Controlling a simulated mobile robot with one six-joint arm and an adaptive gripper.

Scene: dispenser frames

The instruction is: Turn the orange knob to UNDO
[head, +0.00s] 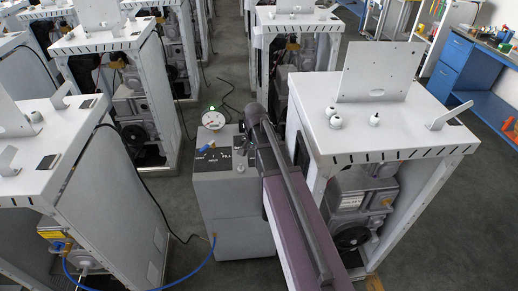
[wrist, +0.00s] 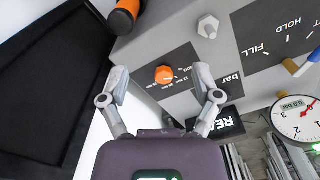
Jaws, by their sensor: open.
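The small orange knob (wrist: 164,74) sits on a dark label panel on the grey box, with small white lettering beside it that is too small to read surely. My gripper (wrist: 161,70) is open in the wrist view. One finger is on either side of the knob in the picture, with space between each finger and the knob. I cannot tell how far the fingertips are from the panel. In the head view the grey box (head: 235,212) stands on the floor, partly behind my arm. The knob and my fingertips cannot be made out there.
On the box are a round gauge (wrist: 302,118) with a red needle, a silver hex fitting (wrist: 208,26), and FILL and HOLD markings. A larger orange-and-black part (wrist: 124,18) lies near the left finger. A white-topped frame (head: 385,125) stands close on the right.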

